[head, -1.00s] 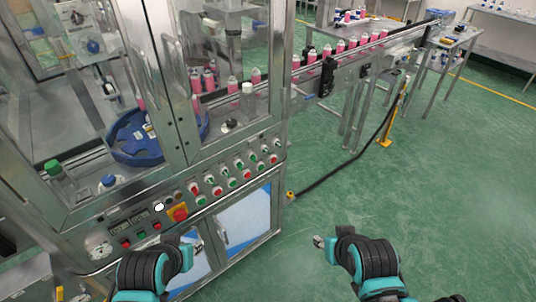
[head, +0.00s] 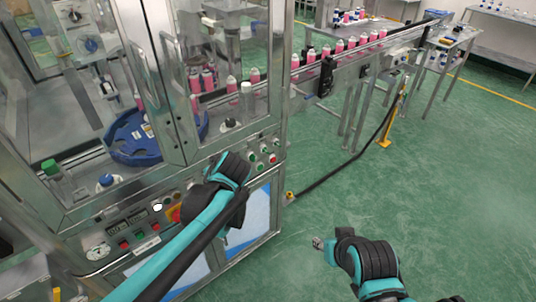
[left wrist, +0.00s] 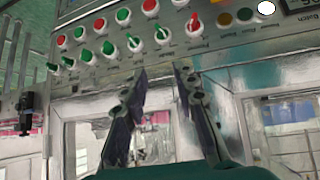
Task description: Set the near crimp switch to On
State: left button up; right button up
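The machine's control panel carries rows of red and green rotary switches (left wrist: 133,41). Their labels are too small to read, so I cannot tell which one is the near crimp switch. In the left wrist view my left gripper (left wrist: 161,72) is open and empty, its two fingers apart just short of the switch row. No finger visibly touches a knob. In the head view my left wrist hides its fingertips and several switches; a few switches (head: 262,153) show to its right. My right gripper (head: 318,242) hangs over the floor, away from the panel; its finger opening is too small to judge.
An emergency stop (head: 173,214) sits on the panel left of my left wrist. Glass doors stand above the panel and blue-white cabinet doors (head: 258,213) below. A conveyor (head: 345,52) with pink cans runs to the right.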

pick_arm(q)
jog(key=w+d+f+n+t+y, duration=0.1)
jog(key=w+d+f+n+t, duration=0.2)
jog(key=w+d, duration=0.65)
jog(key=n+t+y+b, duration=0.1)
jog(key=n+t, duration=0.1)
jog(key=n, duration=0.1)
send_near(267, 152)
jog(key=w, duration=0.2)
jog(key=x, duration=0.2)
jog(key=b+x, duration=0.1)
jog(key=x, duration=0.1)
jog(key=b+x, duration=0.1)
jog(key=x, duration=0.1)
jog(key=shift+s+a+f, duration=0.2)
jog(key=shift+a+f, duration=0.1)
jog(key=shift+f, duration=0.05)
jog(key=shift+w+a+f+b, duration=0.1)
jog(key=shift+w+a+b, duration=0.2)
jog(key=shift+w, duration=0.25)
grip_shut()
